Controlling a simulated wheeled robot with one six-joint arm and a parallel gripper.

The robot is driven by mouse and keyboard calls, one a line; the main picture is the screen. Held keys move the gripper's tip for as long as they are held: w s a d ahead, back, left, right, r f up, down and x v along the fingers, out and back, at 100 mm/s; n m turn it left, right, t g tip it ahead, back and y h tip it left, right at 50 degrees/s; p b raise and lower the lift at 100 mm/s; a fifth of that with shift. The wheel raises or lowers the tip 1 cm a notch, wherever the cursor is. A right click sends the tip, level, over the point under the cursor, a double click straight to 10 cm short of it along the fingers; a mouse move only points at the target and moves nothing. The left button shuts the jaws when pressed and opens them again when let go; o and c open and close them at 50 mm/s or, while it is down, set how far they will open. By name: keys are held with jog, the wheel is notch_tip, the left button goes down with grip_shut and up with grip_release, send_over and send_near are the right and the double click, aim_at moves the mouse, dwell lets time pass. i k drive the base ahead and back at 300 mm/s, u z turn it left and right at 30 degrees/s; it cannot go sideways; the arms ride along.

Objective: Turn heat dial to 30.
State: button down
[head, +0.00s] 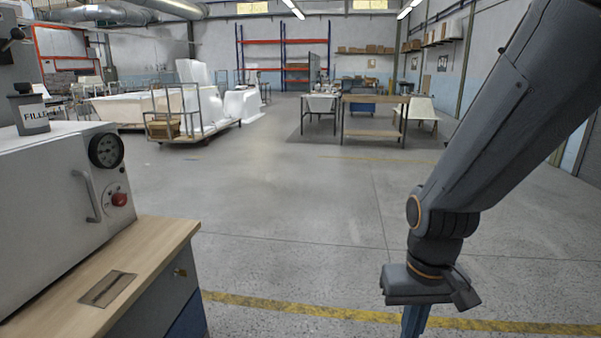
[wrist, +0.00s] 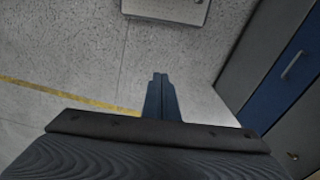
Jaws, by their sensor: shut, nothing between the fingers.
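A round black dial (head: 106,150) with small pale marks sits on the front of a white machine (head: 45,200) at the left of the head view. Its numbers and its setting are too small to read, and I cannot tell whether it is the heat dial. My gripper (head: 415,322) hangs at the right of the head view, pointing down, well apart from the machine. In the wrist view its blue fingers (wrist: 160,78) are together and empty above the floor.
A red button (head: 119,199) and a grey handle (head: 88,196) are near the dial. The machine stands on a wooden-topped bench (head: 150,245), with a grey pot (head: 30,113) labelled "FILL" on the machine. Open concrete floor (head: 290,200) lies between bench and arm.

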aim_at(120, 200)
jog(key=u, duration=1.4)
jog(key=i, duration=0.8)
jog(key=u, duration=0.1)
